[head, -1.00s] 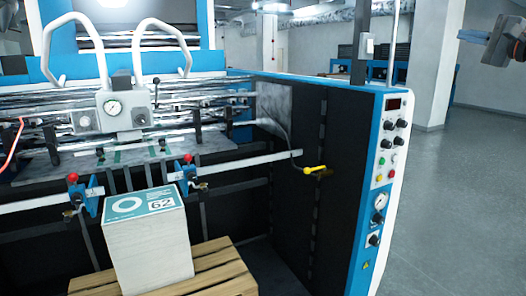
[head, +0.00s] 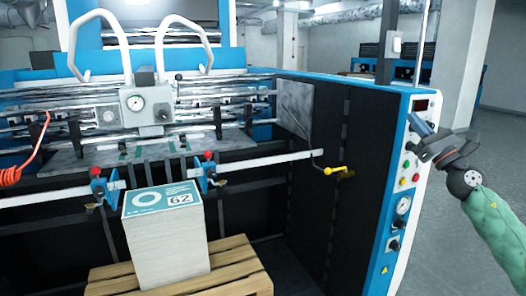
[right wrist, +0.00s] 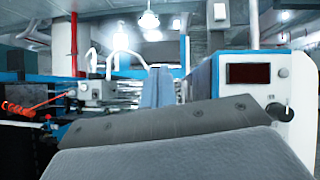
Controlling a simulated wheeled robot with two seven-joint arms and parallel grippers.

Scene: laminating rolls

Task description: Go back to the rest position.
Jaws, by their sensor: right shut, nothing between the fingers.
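My right gripper (head: 421,126) is at the right of the head view, in front of the upper part of the machine's control panel. Its blue fingers are shut with nothing between them and point up and to the left. The fingers also show upright in the right wrist view (right wrist: 158,88), past the grey gripper body. My right forearm has a green sleeve and comes in from the lower right. My left gripper is in neither view.
The blue and white control panel (head: 396,237) stands close to my right gripper. A paper stack marked 62 (head: 166,245) sits on a wooden pallet (head: 242,278). A yellow-handled lever (head: 335,170) sticks out nearby. Open floor lies at the right.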

